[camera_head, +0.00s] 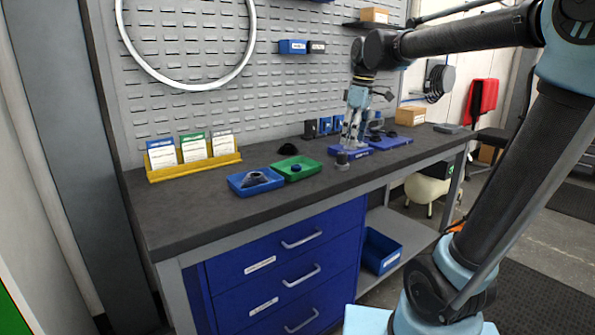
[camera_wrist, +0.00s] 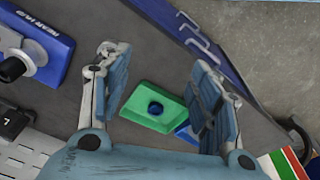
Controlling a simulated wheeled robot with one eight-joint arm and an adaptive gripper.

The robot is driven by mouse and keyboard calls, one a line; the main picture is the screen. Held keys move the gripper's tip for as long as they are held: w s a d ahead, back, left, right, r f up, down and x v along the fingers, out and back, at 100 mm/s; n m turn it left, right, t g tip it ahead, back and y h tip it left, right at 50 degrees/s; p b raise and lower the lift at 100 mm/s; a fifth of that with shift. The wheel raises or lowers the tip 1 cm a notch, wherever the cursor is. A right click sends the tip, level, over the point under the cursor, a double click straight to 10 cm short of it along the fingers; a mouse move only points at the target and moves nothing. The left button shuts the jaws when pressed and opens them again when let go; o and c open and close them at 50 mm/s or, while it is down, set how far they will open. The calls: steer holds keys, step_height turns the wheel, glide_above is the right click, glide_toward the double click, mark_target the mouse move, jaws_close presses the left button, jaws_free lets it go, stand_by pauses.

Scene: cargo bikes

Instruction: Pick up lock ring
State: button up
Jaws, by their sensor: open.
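A small dark blue round part, which looks like the lock ring (camera_head: 296,168), sits in a green tray (camera_head: 317,169) on the bench. In the wrist view, the part (camera_wrist: 156,108) and the green tray (camera_wrist: 137,99) show between my fingers, beyond them. My gripper (camera_head: 354,132) points down above the bench, to the right of the green tray in the head view. In the wrist view, my gripper (camera_wrist: 159,60) has its two fingers wide apart, with nothing held. I cannot tell whether the part has a hole.
A blue tray (camera_head: 237,188) with a black part stands left of the green tray. A dark domed piece (camera_head: 288,149) lies behind. Blue stands with hub parts (camera_head: 390,144) are near my gripper. A yellow card holder (camera_head: 155,176) stands further left. The front bench strip is clear.

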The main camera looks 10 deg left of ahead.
steer(key=w+a+r+n+g, duration=0.1)
steer(key=w+a+r+n, duration=0.15)
steer(key=a, duration=0.55)
steer(key=w+a+r+n, duration=0.2)
steer(key=a+r+n, duration=0.15)
steer(key=a, duration=0.45)
glide_above(297, 165)
steer(key=shift+n, duration=0.3)
steer(key=f, duration=1.2)
steer(key=shift+w+d+f, duration=0.2)
steer(key=shift+w+d, duration=0.1)
steer(key=shift+d, duration=0.05)
steer(key=shift+s+a+f, duration=0.1)
steer(key=shift+s+f, duration=0.05)
steer(key=shift+f, duration=0.8)
steer(key=shift+s+a+f, duration=0.1)
steer(key=shift+s+f, duration=0.1)
steer(key=shift+f, duration=0.7)
steer(key=shift+s+a+f, duration=0.1)
steer(key=shift+s+f, duration=0.05)
steer(key=shift+f, duration=0.8)
steer(key=c, duration=1)
